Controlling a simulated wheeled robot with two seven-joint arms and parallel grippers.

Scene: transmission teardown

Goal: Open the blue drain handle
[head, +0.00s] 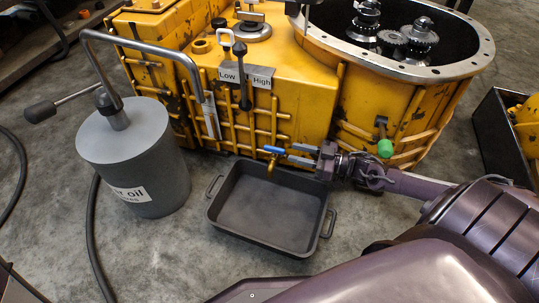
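The blue drain handle (273,150) sits on a brass drain valve (271,166) low on the front of the yellow transmission housing (285,100). My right gripper (291,155) comes in from the right at about the handle's height. Its two grey fingers are apart and point left, with the tips just to the right of the handle. I cannot tell whether they touch it. A dark drain pan (268,212) with side handles lies on the floor below the valve; it looks empty. My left gripper is not in view.
A grey oil bucket (140,160) with a hand pump and bent pipe stands left of the pan. A green-ended part (385,148) sticks out from the housing above my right wrist. A dark crate (492,130) with yellow parts stands at the right. A hose runs along the floor.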

